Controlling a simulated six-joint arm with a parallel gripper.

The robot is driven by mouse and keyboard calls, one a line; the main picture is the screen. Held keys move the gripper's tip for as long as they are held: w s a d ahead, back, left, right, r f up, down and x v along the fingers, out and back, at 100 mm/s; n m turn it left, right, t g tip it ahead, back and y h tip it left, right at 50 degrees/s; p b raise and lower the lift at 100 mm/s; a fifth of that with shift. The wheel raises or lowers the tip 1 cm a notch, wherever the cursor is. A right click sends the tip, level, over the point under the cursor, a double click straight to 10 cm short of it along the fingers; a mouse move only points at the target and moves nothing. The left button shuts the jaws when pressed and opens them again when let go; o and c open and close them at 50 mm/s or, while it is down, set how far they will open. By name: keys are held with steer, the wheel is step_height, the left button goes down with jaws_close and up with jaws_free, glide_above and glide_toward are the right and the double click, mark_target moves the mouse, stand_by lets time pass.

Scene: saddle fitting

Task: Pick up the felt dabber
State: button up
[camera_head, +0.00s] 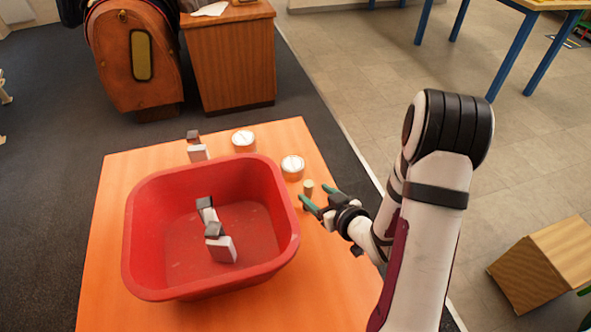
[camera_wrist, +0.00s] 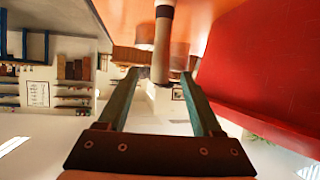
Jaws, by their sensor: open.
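The felt dabber (camera_head: 308,187) looks like a small upright cylinder with a pale tan top and a darker lower part. It stands on the orange table just right of the red bin. In the wrist view the dabber (camera_wrist: 162,42) hangs from the top of the inverted picture, lined up with the gap between the fingers. My gripper (camera_head: 319,196) is open, its green fingers pointing left at the dabber from the right side. In the wrist view my gripper (camera_wrist: 160,75) holds nothing firmly; I cannot tell how far the dabber is between the fingertips.
The orange table (camera_head: 335,290) is clear in front of my gripper.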

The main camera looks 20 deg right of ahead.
steer(key=x, duration=0.4)
steer(key=f+x, duration=0.1)
steer(key=x, duration=0.3)
steer(key=shift+s, duration=0.2)
steer(key=shift+r, duration=0.1)
jaws_close()
